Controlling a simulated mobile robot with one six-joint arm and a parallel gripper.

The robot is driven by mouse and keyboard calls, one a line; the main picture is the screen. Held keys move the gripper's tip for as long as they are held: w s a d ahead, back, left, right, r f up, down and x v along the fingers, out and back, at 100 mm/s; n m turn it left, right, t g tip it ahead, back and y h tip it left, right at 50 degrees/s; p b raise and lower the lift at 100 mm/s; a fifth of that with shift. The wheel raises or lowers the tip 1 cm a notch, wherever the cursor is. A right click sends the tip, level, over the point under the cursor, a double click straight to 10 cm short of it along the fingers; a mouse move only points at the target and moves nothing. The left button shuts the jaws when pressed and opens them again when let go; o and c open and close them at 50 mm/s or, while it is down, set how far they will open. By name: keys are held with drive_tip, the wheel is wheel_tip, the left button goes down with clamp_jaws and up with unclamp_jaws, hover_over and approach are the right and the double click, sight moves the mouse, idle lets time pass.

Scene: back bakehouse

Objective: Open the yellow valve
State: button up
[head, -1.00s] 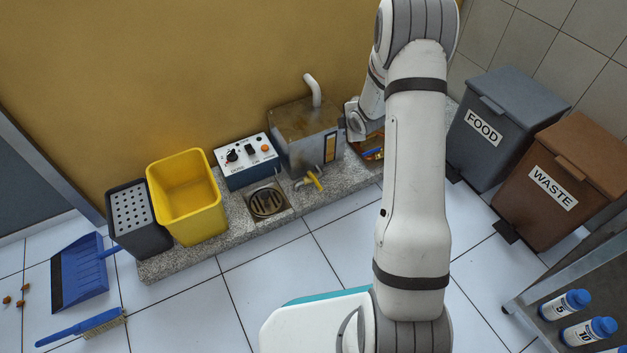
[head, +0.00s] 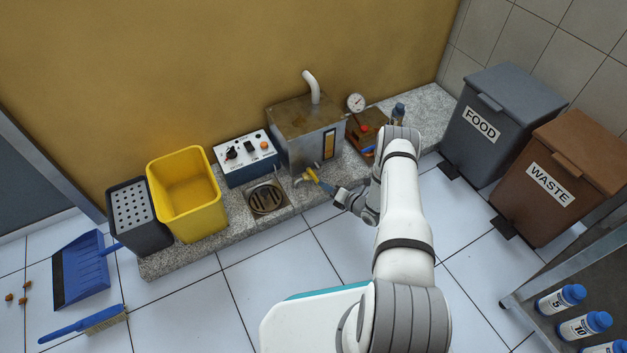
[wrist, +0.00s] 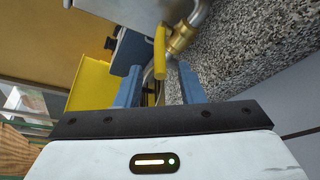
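The yellow valve (head: 312,175) sits on a short pipe low on the front of the steel boiler-like tank (head: 303,137). In the wrist view its yellow lever (wrist: 160,52) joins a brass body (wrist: 182,38) and shows in the gap between my fingertips. My gripper (head: 327,189) is at the valve's right, low over the edge of the granite ledge. In the wrist view my gripper (wrist: 160,72) is open, its two blue fingers apart on either side of the lever's line. I cannot tell whether either finger touches the lever.
A floor drain (head: 267,199) lies left of the valve. A control box (head: 246,159) and a yellow bin (head: 186,196) stand further left on the granite ledge (head: 228,232). A brown device with a red button (head: 365,129) stands right of the tank.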

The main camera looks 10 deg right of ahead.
sight(314, 178)
drive_tip(key=b+x, duration=0.2)
drive_tip(key=x, duration=0.4)
drive_tip(key=shift+w+a+f+b, duration=0.1)
drive_tip(key=shift+a+f+b, duration=0.05)
drive_tip(key=shift+b, duration=0.15)
drive_tip(key=shift+w+a, duration=0.25)
drive_tip(key=shift+w, duration=0.15)
clamp_jaws()
